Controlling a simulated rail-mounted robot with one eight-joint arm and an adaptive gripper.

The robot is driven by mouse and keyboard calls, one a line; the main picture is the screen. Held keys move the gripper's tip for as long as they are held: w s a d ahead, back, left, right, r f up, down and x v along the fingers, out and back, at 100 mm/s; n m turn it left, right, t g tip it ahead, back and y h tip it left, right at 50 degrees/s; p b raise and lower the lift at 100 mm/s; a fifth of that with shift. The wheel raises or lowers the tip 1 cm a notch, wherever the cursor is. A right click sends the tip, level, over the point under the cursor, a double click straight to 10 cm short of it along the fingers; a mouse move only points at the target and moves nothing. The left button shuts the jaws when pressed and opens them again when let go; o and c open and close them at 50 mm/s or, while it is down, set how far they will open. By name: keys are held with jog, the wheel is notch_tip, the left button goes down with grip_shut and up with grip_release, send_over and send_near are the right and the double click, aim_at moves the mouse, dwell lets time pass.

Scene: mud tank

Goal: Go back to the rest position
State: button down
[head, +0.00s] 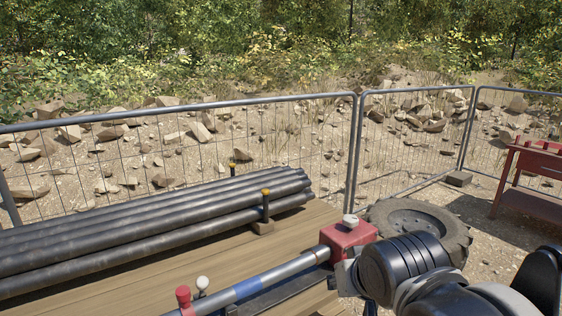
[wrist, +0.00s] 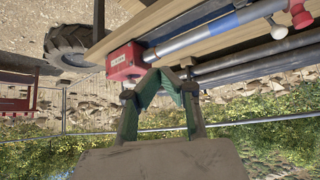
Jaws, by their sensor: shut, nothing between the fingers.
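My gripper (wrist: 162,76) shows in the wrist view, its two green fingers drawn together at the tips with nothing between them. Beyond the tips is a red box (wrist: 124,62) at the end of a grey and blue tube (wrist: 215,34). I cannot tell the gap between the fingers and the box. In the head view my dark arm reaches in from the lower right and ends close to the same red box (head: 348,239). The fingers cannot be made out there.
Black pipes (head: 150,228) lie stacked on a wooden deck (head: 300,222), beside posts with yellow caps (head: 265,205). A large tyre (head: 425,222) lies behind my arm. A mesh fence (head: 300,140) runs behind, and a red bench (head: 535,180) stands at the right.

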jog(key=s+d+f+m+g+h, duration=0.1)
jog(key=s+d+f, duration=0.1)
jog(key=s+d, duration=0.6)
jog(key=shift+s, duration=0.35)
jog(key=shift+d, duration=0.1)
